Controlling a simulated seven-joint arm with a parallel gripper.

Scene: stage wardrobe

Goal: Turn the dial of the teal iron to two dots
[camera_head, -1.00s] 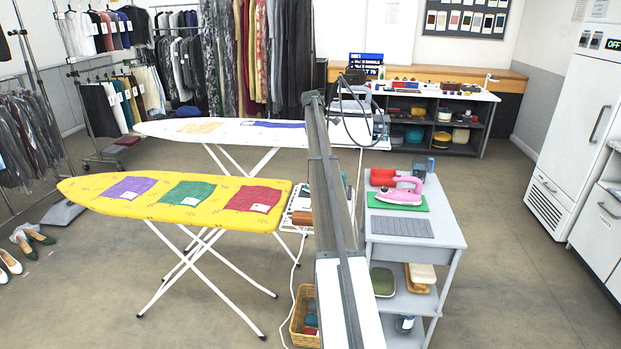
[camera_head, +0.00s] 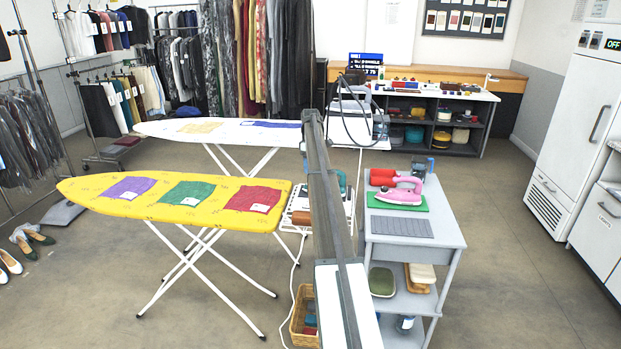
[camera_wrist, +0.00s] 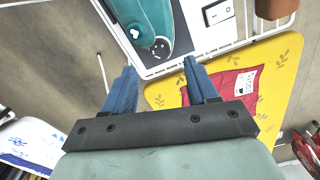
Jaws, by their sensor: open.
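The teal iron (camera_wrist: 150,22) lies at the top of the wrist view, on a dark panel inside a white wire rack (camera_wrist: 212,44). Its dark round dial (camera_wrist: 160,48) with small white marks is at the end nearest my gripper; I cannot tell its setting. My gripper (camera_wrist: 160,64) is open and empty, its two blue fingers apart, with the dial just beyond the fingertips. In the head view, a bit of the teal iron (camera_head: 342,181) shows beside my arm, which hides most of it and the gripper.
A yellow ironing board (camera_head: 100,197) with coloured cloths stands left of the rack. A grey trolley (camera_head: 425,250) stands to the right, with a pink iron (camera_head: 402,192) on a green mat. A brown block (camera_wrist: 276,8) and a white switch (camera_wrist: 217,12) are near the teal iron.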

